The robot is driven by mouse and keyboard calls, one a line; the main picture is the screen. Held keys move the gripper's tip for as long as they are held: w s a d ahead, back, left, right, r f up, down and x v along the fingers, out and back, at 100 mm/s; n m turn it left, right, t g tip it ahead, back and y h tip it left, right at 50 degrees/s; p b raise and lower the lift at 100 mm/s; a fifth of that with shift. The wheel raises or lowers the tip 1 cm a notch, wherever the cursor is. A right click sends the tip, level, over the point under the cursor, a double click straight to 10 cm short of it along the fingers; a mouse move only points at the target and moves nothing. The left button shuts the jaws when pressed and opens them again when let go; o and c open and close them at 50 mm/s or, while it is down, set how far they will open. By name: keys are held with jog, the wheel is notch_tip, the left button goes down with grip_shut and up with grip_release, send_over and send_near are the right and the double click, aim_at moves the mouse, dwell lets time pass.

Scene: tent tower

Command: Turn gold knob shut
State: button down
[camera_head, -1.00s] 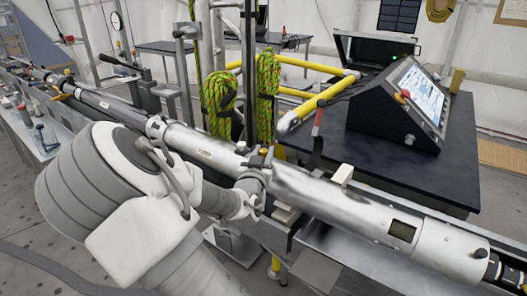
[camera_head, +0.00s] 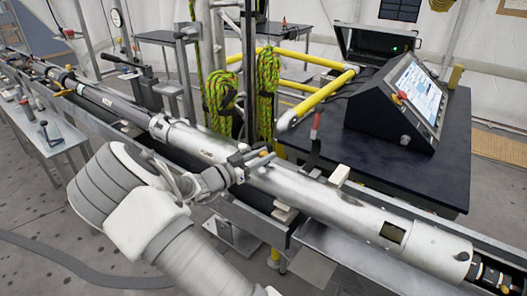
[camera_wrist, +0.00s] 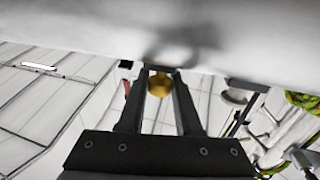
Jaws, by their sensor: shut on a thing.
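The gold knob (camera_wrist: 160,85) sits between the two dark fingers of my gripper (camera_wrist: 161,73) in the wrist view, just below the pale metal cylinder's surface in that picture. My gripper is shut on the knob. In the head view my gripper (camera_head: 258,158) lies against the long silver cylinder (camera_head: 325,195), near its middle. The knob is not clearly visible there, as the fingers and wrist cover that spot. How far the knob is turned cannot be told.
The cylinder lies along a metal trough. Behind it are a dark table (camera_head: 430,170) with a control console (camera_head: 405,105), yellow rails (camera_head: 318,98) and green rope coils (camera_head: 267,85). A narrow side table (camera_head: 50,140) stands at the left.

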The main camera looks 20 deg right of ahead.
jog(key=m+g, duration=0.2)
jog(key=g, duration=0.1)
jog(key=m+g+h+b, duration=0.1)
jog(key=m+g, duration=0.1)
jog(key=g, duration=0.2)
jog(key=shift+w+f, duration=0.1)
jog(key=shift+m+g+b, duration=0.9)
jog(key=shift+m+g, duration=0.6)
jog(key=shift+g, duration=0.5)
jog(key=shift+r, duration=0.2)
